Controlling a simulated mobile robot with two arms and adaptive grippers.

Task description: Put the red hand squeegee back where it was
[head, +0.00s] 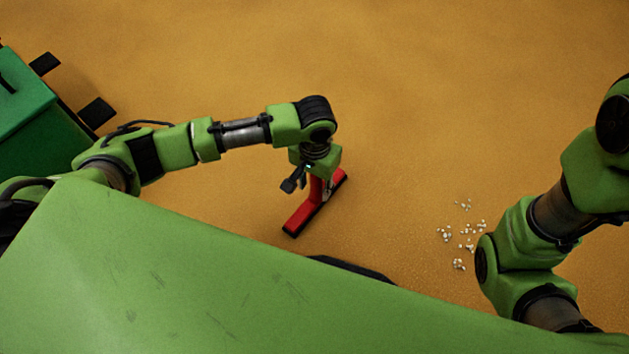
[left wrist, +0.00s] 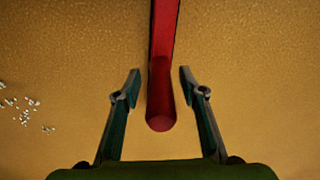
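The red hand squeegee (head: 303,217) rests on the tan floor below my left gripper. Its long red head has a dark edge, and its handle points up towards the gripper. In the left wrist view the squeegee (left wrist: 161,100) runs up the middle, with the rounded handle end nearest. My left gripper (head: 304,178) is open, and its fingers (left wrist: 160,78) stand on either side of the handle with a gap at each side. In the head view the gripper partly hides the handle. My right arm shows at the right, but its gripper is out of view.
Small whitish crumbs (head: 466,236) lie scattered on the floor (head: 430,110) between the squeegee and my right arm. A green box-like thing (head: 25,110) with black parts stands at the far left. The floor beyond the squeegee is clear.

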